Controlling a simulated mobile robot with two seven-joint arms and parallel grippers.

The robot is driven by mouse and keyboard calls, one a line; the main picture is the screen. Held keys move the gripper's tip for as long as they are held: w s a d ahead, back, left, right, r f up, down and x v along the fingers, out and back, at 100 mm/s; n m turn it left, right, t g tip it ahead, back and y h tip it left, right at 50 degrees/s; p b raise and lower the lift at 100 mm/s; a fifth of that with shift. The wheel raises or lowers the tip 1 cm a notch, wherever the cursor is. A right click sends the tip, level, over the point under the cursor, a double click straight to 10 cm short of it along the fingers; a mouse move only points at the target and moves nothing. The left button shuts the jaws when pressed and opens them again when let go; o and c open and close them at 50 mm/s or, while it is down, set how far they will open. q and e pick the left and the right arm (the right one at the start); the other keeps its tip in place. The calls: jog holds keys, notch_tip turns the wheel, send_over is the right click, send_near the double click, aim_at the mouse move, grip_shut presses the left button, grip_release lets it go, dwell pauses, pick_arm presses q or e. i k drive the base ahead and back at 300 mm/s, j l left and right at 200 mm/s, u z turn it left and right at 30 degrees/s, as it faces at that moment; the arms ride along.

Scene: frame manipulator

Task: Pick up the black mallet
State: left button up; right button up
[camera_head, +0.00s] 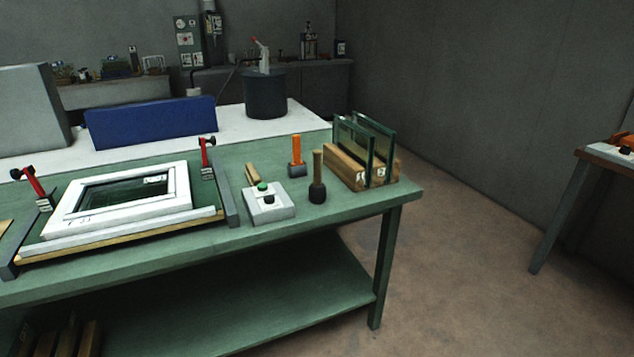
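The black mallet (317,193) stands upright on the green workbench (300,228), black head down and wooden handle up. It is near the bench's right end, between a white button box and a wooden rack of glass panes. Neither of my grippers shows in the head view.
The white button box (268,205) is left of the mallet and the glass rack (362,160) is right of it. A white window frame (123,201) lies in a clamp fixture further left. A dark bucket (266,97) stands behind. The floor (470,270) to the right is clear.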

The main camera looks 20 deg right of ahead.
aim_at(317, 190)
jog(key=i+j, duration=0.2)
jog(key=j, duration=0.15)
jog(key=i+j, duration=0.2)
jog(key=j, duration=0.15)
jog(key=i+j, duration=0.25)
jog(key=j, duration=0.15)
jog(key=z, duration=1.3)
